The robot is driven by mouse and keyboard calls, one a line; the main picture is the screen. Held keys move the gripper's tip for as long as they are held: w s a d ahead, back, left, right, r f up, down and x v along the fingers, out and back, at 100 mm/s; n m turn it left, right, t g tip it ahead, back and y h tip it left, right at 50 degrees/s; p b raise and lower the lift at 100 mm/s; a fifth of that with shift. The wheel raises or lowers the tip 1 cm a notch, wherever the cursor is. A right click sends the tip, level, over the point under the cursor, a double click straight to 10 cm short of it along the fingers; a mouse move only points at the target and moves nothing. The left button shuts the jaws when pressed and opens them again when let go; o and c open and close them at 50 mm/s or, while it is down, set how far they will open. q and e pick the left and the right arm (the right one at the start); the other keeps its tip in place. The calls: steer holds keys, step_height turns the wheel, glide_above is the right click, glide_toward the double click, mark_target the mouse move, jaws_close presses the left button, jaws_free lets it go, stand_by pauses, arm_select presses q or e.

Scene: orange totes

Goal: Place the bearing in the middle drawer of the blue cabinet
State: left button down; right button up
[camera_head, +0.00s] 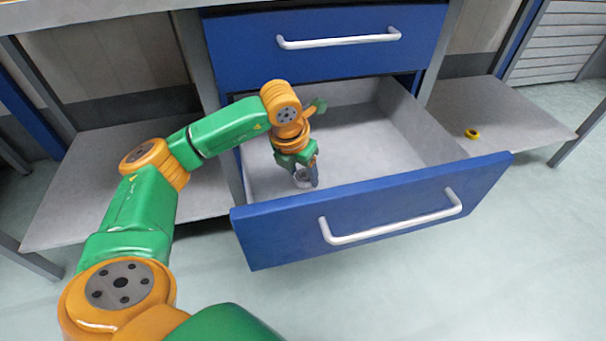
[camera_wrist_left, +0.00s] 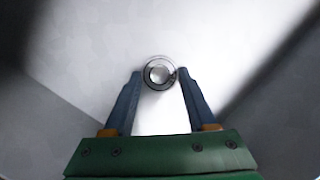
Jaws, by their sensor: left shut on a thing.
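The blue cabinet has a shut upper drawer (camera_head: 330,45) with a white handle. Below it, a blue-fronted drawer (camera_head: 375,210) is pulled wide open, and its grey inside shows; no drawer below it can be seen. My left gripper (camera_head: 307,180) is down inside this open drawer, close behind its front panel. It is shut on the bearing, a small silvery ring (camera_wrist_left: 160,73) that shows between the fingertips (camera_wrist_left: 160,82) in the left wrist view. Whether the bearing touches the drawer floor cannot be told. My right gripper is not in view.
A small yellow ring-like object (camera_head: 472,133) lies on the grey shelf (camera_head: 490,110) to the right of the drawer. Another grey shelf (camera_head: 95,180) is on the left, behind my left arm. The drawer's right part is empty.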

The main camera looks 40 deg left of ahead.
arm_select(q)
steer(key=shift+c, duration=1)
jaws_free()
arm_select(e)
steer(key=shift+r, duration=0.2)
arm_select(q)
steer(key=shift+r, duration=0.3)
steer(key=p+v, duration=0.4)
steer(key=v, duration=0.7)
steer(key=shift+r, duration=0.3)
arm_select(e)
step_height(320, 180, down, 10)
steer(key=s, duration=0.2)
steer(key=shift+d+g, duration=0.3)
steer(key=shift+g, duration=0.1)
arm_select(q)
steer(key=shift+s, duration=0.1)
steer(key=shift+p, duration=0.3)
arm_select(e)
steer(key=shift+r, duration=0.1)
